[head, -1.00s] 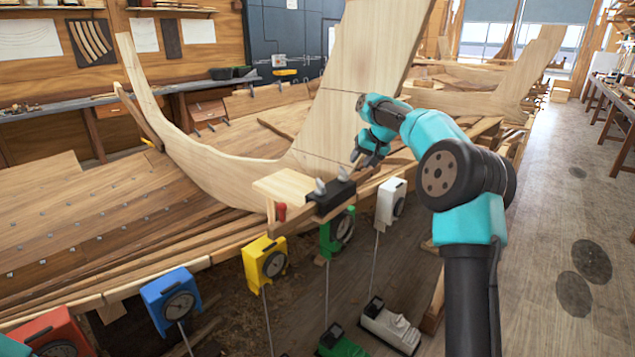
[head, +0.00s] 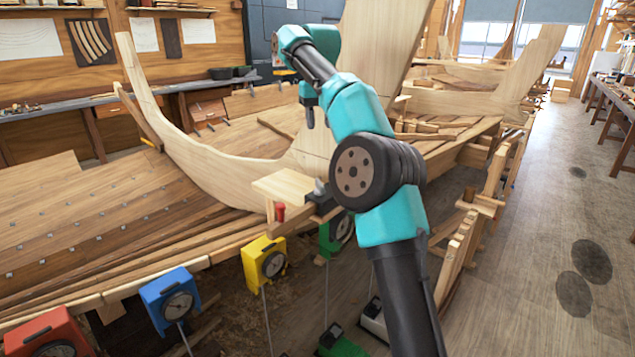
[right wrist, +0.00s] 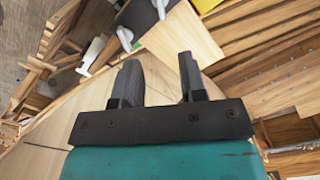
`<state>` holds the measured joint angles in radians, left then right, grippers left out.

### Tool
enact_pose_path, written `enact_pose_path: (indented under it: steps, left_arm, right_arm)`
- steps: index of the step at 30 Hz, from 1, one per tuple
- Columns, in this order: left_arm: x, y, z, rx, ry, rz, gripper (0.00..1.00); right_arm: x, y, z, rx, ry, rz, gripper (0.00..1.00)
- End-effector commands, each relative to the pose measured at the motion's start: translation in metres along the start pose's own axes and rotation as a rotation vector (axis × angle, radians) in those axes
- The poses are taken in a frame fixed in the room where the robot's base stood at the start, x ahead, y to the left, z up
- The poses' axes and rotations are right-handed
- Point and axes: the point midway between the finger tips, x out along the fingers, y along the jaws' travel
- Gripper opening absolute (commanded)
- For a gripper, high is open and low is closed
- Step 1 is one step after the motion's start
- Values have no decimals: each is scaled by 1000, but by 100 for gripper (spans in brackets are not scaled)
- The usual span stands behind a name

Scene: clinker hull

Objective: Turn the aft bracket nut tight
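A black bracket sits at the end of a pale wooden block beside the curved timber. In the head view my right arm hides much of it, and one grey wing nut (head: 318,188) shows at its left end. In the right wrist view the dark bracket (right wrist: 141,15) is at the top, with two pale wing nuts, one on the left (right wrist: 125,36) and one on the right (right wrist: 160,8). I cannot tell which is aft. My right gripper (head: 309,117) is raised above the hull planks, away from the bracket. Its fingers (right wrist: 159,80) are apart with nothing between them. My left gripper is out of view.
The curved pale timber (head: 190,150) rises behind the block (head: 284,186). Red (head: 48,333), blue (head: 170,298), yellow (head: 264,262) and green (head: 335,236) dial boxes hang along the front edge. A red peg (head: 280,212) stands near the block.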

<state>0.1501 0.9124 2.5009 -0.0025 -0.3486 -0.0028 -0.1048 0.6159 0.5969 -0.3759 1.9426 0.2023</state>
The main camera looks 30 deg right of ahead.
Motion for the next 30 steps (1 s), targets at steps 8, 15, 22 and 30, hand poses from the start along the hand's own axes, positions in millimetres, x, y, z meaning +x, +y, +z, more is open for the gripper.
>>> enact_pose_path:
  steps: [8,15,22,30]
  left_arm:
    - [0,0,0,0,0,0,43]
    - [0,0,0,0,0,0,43]
    - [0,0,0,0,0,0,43]
    - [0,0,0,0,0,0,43]
  right_arm:
    - [4,0,0,-1,-2,0,38]
    - [18,1,0,0,-2,0,38]
    - [38,1,0,-1,-1,-1,38]
    - [70,0,0,-1,-2,0,38]
